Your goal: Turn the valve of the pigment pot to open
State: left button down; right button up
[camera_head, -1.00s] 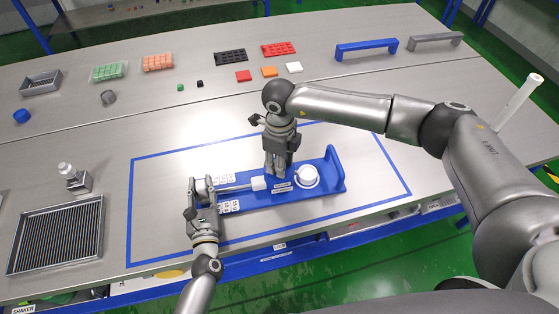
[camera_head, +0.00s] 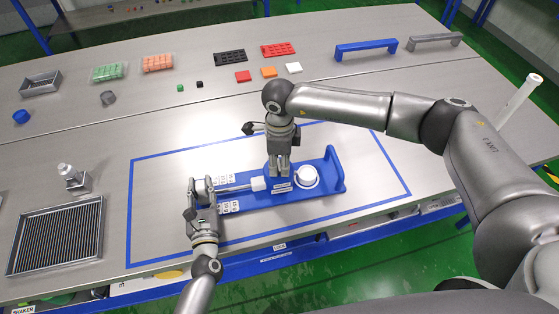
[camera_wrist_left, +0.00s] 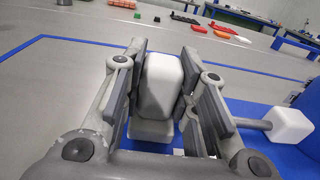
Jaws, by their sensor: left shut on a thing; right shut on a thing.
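A blue fixture (camera_head: 325,181) lies inside a taped frame on the table. A white round pot (camera_head: 307,176), seemingly the pigment pot, sits at its right end. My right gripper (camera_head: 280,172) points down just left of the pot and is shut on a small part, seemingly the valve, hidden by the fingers. My left gripper (camera_head: 202,186) is at the fixture's left end. In the left wrist view, my left gripper (camera_wrist_left: 163,90) is shut on an upright light grey block (camera_wrist_left: 160,85). A white block on a rod (camera_head: 258,184) lies between the grippers.
Marked white cards (camera_head: 229,207) lie by the fixture's left part. Coloured trays, small blocks and two handle bars (camera_head: 366,48) are further back. The table behind the fixture is clear.

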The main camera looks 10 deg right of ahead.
aim_at(280, 164)
jog(key=shift+w, duration=0.1)
jog(key=o, duration=1)
notch_tip(280, 164, up, 12)
pick_arm(q)
jog(key=c, duration=1.1)
grip_release()
